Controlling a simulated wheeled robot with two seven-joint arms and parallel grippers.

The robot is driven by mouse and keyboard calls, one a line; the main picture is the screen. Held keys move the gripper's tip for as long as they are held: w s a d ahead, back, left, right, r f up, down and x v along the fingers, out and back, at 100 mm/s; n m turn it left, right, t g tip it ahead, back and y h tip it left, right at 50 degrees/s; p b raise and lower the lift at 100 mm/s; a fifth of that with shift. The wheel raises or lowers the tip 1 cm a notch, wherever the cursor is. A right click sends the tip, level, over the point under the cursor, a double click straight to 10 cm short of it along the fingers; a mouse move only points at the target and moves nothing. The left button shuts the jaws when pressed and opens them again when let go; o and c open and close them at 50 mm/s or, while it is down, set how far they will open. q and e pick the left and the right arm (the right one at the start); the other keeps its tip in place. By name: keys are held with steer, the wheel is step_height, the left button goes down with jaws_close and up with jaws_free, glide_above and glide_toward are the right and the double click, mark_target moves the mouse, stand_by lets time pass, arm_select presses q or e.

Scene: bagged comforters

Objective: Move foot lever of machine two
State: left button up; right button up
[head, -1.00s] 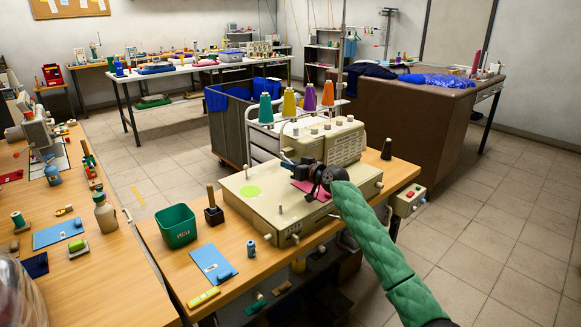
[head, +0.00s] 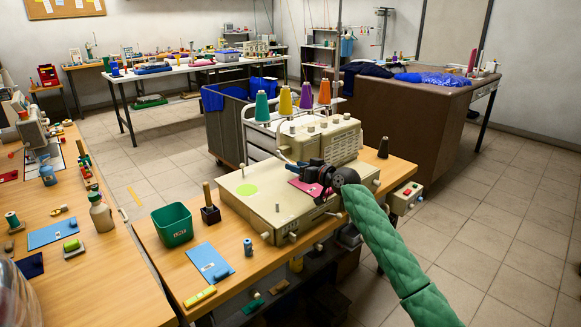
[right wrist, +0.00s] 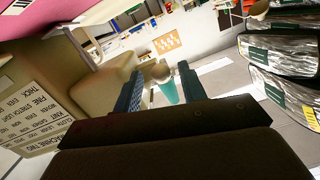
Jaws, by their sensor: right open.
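Machine two (head: 262,208), a cream sewing machine with cones of thread behind it, stands on a wooden table. Its printed side panel (right wrist: 40,112) shows at the left in the right wrist view, upside down. My right gripper (head: 312,172) is over the machine, close to its upper body and above a dark pink cloth (head: 303,188). In the right wrist view the gripper's fingers (right wrist: 160,88) are apart. A pale round knob (right wrist: 160,72) shows between or beyond them; I cannot tell whether it is the foot lever. My left gripper is not in view.
A green bin (head: 173,224), a blue card (head: 208,263) and a small blue spool (head: 248,247) are on the table left of the machine. Open floor lies beyond on the right.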

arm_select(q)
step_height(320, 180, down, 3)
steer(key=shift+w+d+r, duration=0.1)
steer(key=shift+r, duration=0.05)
arm_select(e)
steer(key=v, duration=0.3)
